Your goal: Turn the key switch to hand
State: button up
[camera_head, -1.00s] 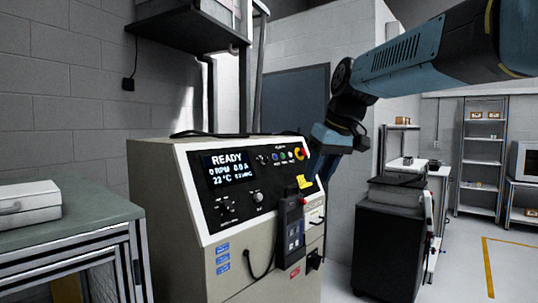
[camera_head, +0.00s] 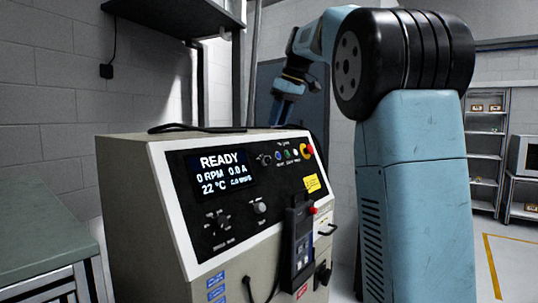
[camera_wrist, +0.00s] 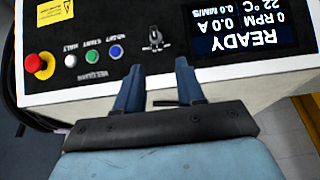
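The key switch (camera_wrist: 155,40) is a small silver piece with a dark shape around it on the black panel, left of the READY display in the wrist view. In the head view the key switch (camera_head: 264,159) is small, left of the row of buttons; its exact position is too small to read. My gripper (camera_wrist: 158,75) is open and empty, its two blue fingers pointing toward the key switch with a gap to it. In the head view my gripper (camera_head: 284,108) is above the back edge of the cabinet, tilted downward.
The display (camera_head: 222,172) reads READY and 0 RPM. A red emergency stop (camera_wrist: 39,65) and several coloured buttons sit beside the key switch. A selector (camera_head: 216,221), a knob (camera_head: 260,207) and a hanging dark handheld unit (camera_head: 298,243) are lower on the panel. A black cable lies on the cabinet top.

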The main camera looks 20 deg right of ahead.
aim_at(270, 157)
jog(key=x, duration=0.8)
jog(key=d+x, duration=0.1)
jog(key=x, duration=0.3)
jog(key=shift+f, duration=0.25)
